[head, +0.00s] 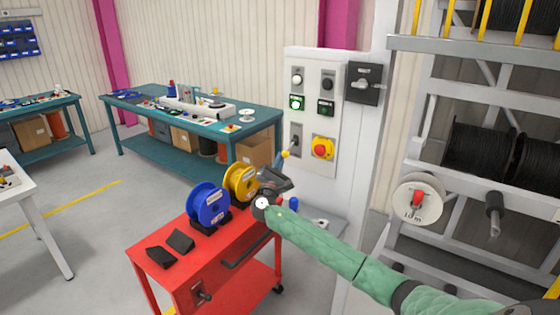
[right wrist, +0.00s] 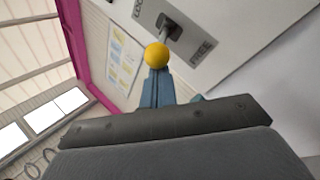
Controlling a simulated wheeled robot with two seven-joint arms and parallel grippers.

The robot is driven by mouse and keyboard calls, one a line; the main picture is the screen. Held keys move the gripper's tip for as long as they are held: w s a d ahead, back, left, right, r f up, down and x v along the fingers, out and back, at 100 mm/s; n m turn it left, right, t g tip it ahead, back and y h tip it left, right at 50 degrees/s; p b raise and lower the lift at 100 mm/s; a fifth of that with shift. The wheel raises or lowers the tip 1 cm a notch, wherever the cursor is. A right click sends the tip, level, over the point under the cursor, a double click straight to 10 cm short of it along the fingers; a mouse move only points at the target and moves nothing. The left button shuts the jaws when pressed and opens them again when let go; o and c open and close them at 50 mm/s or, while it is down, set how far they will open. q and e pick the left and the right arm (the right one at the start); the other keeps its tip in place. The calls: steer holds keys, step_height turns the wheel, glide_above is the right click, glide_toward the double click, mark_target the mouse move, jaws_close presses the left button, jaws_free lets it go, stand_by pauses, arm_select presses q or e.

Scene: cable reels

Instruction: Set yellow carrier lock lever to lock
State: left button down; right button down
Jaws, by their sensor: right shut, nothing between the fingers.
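The lock lever is a short grey stem with a yellow ball knob (head: 285,154) on the grey control panel (head: 312,75). In the right wrist view the yellow ball (right wrist: 156,55) sticks out from a dark pivot (right wrist: 170,24) on a plate, with LOCK lettering, partly cut off, at upper left and FREE at right. My right gripper (right wrist: 157,73) is shut and empty, its blue fingertips just below the ball in that view. They look very close to it; I cannot tell whether they touch. My left gripper is not in view.
A red cart (head: 168,280) with a blue reel (head: 208,204) and a yellow reel (head: 240,181) stands below and left of the panel. A yellow plate with a red knob (head: 322,148) is right of the lever. A cable rack (head: 430,110) stands at right.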

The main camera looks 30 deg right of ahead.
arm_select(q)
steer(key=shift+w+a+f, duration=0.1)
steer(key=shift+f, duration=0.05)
arm_select(e)
steer(key=shift+r, duration=0.2)
